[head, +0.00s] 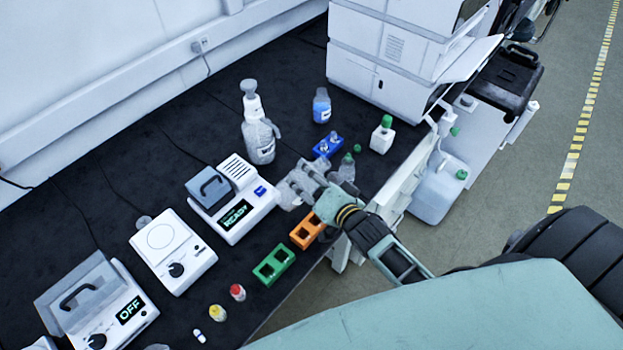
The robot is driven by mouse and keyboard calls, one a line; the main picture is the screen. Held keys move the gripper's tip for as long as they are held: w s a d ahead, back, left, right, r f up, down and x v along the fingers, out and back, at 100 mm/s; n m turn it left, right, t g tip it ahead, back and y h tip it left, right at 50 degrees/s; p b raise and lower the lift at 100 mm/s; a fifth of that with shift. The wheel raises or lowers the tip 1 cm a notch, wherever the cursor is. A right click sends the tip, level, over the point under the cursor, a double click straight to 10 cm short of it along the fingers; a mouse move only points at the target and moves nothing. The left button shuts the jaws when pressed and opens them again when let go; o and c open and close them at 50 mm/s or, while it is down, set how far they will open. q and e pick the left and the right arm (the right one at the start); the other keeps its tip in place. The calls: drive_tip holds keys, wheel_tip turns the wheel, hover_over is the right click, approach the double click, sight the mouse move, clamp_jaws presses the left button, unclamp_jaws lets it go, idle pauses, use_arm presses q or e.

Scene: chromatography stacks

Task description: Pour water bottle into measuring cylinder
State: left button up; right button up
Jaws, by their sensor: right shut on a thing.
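My right gripper (303,183) is over the front part of the black bench. It is shut on a clear vessel (287,194), which shows at its left side, next to the device with the READY display. The gripper covers part of this vessel, so I cannot tell its full shape or whether it holds water. Another clear vessel (344,171) stands just behind the gripper, with a small green cap (348,157) near its top. I cannot make out for sure which clear vessel is the measuring cylinder. My left gripper is not in view.
A spray bottle (258,138), a blue bottle (321,106), a blue rack (327,146) and a white green-capped bottle (382,135) stand behind. Orange (307,230) and green (273,265) racks lie near the front edge. The READY device (236,213) is close left. White stacked instruments (390,55) stand at back right.

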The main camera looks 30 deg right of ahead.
drive_tip(key=shift+w+r, duration=0.1)
drive_tip(key=shift+r, duration=0.1)
drive_tip(key=shift+a+m+y, duration=0.1)
drive_tip(key=shift+m+y, duration=0.2)
drive_tip(key=shift+m, duration=0.1)
drive_tip(key=shift+f+b, duration=0.3)
drive_tip(key=shift+b, duration=0.15)
drive_tip(key=shift+f+m, duration=0.1)
drive_tip(key=shift+m, duration=0.4)
drive_tip(key=shift+f+m+t+y+b, duration=0.3)
drive_tip(key=shift+t+b, duration=0.1)
drive_tip(key=shift+b, duration=0.25)
